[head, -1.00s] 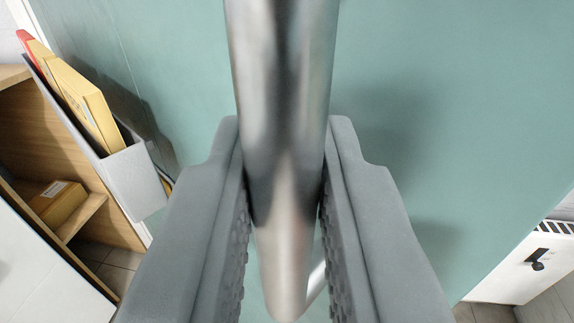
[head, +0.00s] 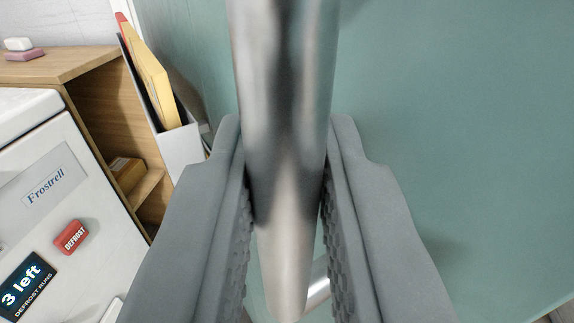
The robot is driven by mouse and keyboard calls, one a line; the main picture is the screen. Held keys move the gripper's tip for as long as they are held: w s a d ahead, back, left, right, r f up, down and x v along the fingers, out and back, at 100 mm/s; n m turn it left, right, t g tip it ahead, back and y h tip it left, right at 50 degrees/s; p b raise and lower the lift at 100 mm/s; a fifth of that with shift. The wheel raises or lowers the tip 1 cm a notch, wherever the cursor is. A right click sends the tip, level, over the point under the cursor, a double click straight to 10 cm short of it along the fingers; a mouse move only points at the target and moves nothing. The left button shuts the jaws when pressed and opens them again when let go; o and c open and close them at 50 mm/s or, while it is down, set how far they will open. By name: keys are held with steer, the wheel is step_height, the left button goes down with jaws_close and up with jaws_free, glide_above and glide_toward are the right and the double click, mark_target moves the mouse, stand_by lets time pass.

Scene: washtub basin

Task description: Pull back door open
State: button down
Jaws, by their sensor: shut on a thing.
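A shiny metal bar handle (head: 287,90) runs down the middle of the head view, in front of a green door (head: 460,140). My gripper (head: 287,200) is shut on the handle, with one grey finger pressed against each side of it. The lower end of the handle shows between the fingers, near the bottom edge. The green door fills the right and the middle background. Its hinges and latch are not in view.
A grey holder with folders (head: 178,150) is beside the shelf, close to the left finger. Soap-like blocks (head: 22,50) lie on the shelf top.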

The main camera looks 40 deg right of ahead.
steer(key=w+a, duration=0.3)
steer(key=a, duration=0.8)
steer(key=w+a, duration=0.4)
steer(key=a, duration=0.8)
steer(key=shift+a, duration=0.1)
steer(key=c, duration=1.4)
jaws_free()
steer(key=shift+c, duration=0.2)
steer(key=v, duration=1.7)
steer(key=shift+a, duration=0.2)
